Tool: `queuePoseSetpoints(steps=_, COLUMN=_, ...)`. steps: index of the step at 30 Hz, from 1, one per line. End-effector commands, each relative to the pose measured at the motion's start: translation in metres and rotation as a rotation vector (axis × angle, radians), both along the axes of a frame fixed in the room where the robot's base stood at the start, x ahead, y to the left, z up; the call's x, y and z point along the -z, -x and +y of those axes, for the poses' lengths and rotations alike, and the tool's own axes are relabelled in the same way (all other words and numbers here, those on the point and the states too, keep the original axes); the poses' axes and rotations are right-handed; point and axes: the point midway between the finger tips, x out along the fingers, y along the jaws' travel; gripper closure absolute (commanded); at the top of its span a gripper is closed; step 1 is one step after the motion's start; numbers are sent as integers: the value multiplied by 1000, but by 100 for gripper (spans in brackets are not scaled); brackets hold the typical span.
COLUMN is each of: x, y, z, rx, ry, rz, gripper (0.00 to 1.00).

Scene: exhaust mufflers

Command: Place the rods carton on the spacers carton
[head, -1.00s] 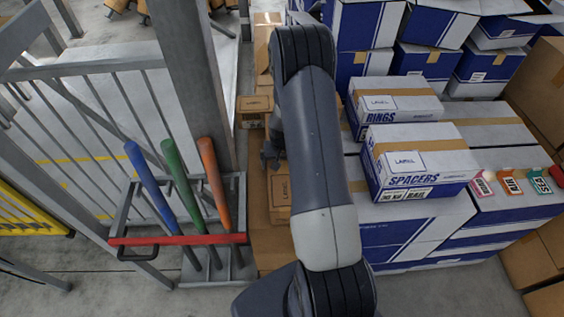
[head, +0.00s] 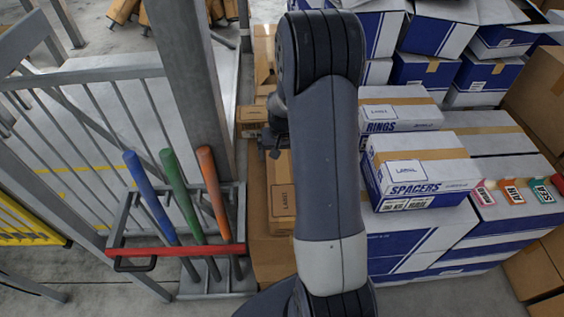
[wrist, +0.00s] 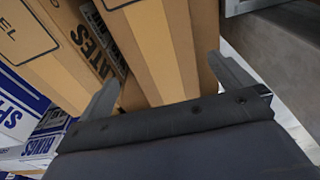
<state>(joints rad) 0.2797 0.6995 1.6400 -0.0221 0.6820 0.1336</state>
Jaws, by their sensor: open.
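The spacers carton (head: 424,171), white and blue with a tan tape strip and a label on top, sits on large white and blue boxes right of my arm. No carton in view shows a readable RODS name, so I cannot tell which is the rods carton. My gripper (head: 268,142) is beside brown cartons left of my arm, partly hidden by it. In the wrist view its open fingers (wrist: 163,72) point toward a plain brown carton (wrist: 160,45), its name unseen. I cannot tell if they touch it.
The rings carton (head: 400,109) stands behind the spacers carton. Brown cartons (head: 281,190) lie left of my arm. A rack (head: 180,249) with blue, green and orange handles and a grey post (head: 190,80) stand further left. Small coloured tags (head: 514,191) lie right of the spacers carton.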

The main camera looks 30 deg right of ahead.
Motion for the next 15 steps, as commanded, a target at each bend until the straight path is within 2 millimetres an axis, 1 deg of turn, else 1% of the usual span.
queuePoseSetpoints(steps=3, x=-10, y=1, z=1, rx=0, ry=0, rz=-1, gripper=0)
queuePoseSetpoints(steps=5, x=-13, y=1, z=1, rx=0, ry=0, rz=-1, gripper=0)
queuePoseSetpoints(steps=12, x=-2, y=-6, z=-4, rx=1, ry=-13, rz=33, gripper=0)
queuePoseSetpoints(steps=15, x=-1, y=-9, z=-6, rx=1, ry=-24, rz=58, gripper=0)
